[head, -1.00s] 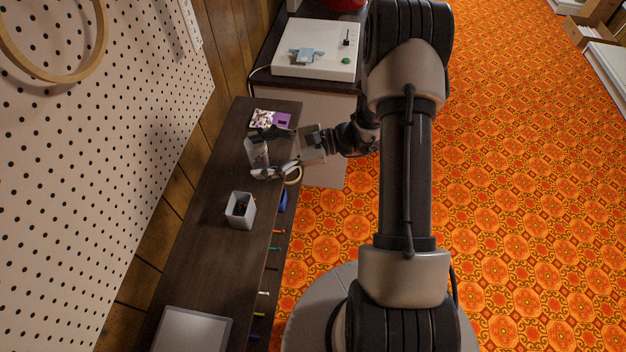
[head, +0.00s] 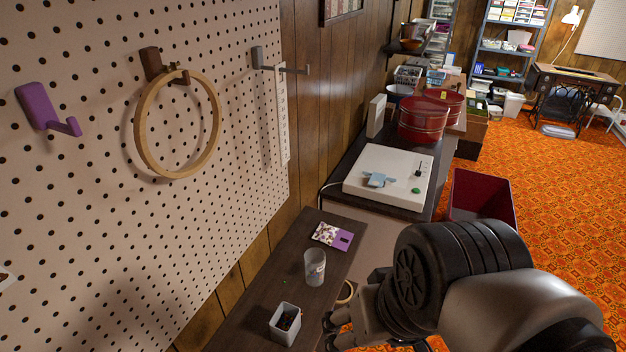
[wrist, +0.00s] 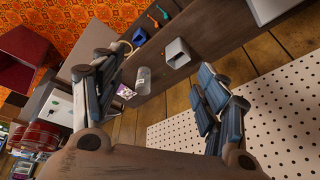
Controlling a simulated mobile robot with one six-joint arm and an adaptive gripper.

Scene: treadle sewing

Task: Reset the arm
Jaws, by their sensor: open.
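My gripper (wrist: 155,100) is open in the wrist view, with its two fingers spread wide and nothing between them. In the head view my arm fills the lower right, and only part of the hand shows at the bottom, beside the bench edge. A clear cup (head: 314,268) stands upright on the dark bench (head: 262,304), apart from the fingers; it also shows in the wrist view (wrist: 143,80).
A pale square holder (head: 285,324) with small items stands nearer on the bench. A purple patterned packet (head: 332,237) lies behind the cup. A pegboard (head: 90,200) with a wooden hoop (head: 141,146) walls the left. A white device (head: 390,176) and dark red bin (head: 482,198) are beyond.

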